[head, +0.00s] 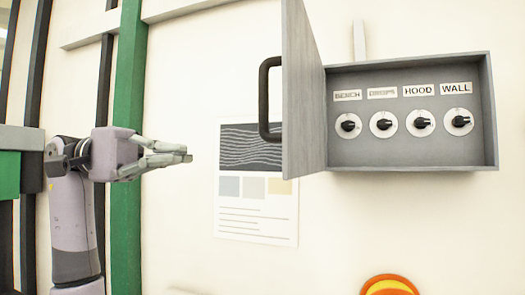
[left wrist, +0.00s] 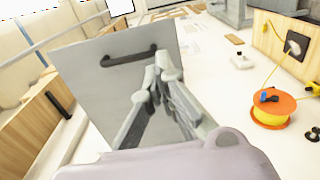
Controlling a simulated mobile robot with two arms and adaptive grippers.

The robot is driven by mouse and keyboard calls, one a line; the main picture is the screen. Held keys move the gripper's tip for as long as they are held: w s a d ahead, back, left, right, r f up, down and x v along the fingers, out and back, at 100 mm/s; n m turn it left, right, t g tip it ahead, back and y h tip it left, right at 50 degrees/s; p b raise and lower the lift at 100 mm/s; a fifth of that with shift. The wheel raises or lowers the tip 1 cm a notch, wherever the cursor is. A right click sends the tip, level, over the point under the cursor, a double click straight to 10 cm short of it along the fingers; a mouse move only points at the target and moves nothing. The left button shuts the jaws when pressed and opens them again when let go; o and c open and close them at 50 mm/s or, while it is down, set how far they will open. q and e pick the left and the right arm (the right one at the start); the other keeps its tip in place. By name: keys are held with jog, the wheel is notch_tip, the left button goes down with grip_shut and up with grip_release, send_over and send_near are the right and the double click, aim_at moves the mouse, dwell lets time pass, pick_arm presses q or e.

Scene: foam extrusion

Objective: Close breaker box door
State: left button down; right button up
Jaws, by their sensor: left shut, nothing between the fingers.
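The grey breaker box (head: 410,155) is on the wall at the right of the head view. Its door (head: 302,90) stands swung open at the box's left side. A black bar handle (head: 264,98) is on the door's left face. In the left wrist view, a grey panel that looks like this door (left wrist: 100,85) carries the dark handle (left wrist: 128,57). My left gripper (head: 188,155) is shut and empty, left of the door and handle and apart from them in the head view. Its fingertips (left wrist: 166,72) overlap the panel in the wrist view. My right gripper is out of view.
Inside the box are several black knobs (head: 422,123) under labels. A printed sheet (head: 256,215) is on the wall below the handle. A green post (head: 130,80) stands behind my left arm. An orange reel (left wrist: 272,108) with yellow cord lies at the right of the wrist view.

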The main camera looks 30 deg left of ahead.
pick_arm(q)
jog(key=p, duration=0.4)
send_near(302, 138)
jog(key=s+d+f, duration=0.2)
jog(key=s+d, duration=0.2)
jog(key=d, duration=0.2)
jog(key=shift+x, duration=0.9)
jog(key=shift+w+f, duration=0.1)
jog(key=shift+f, duration=0.05)
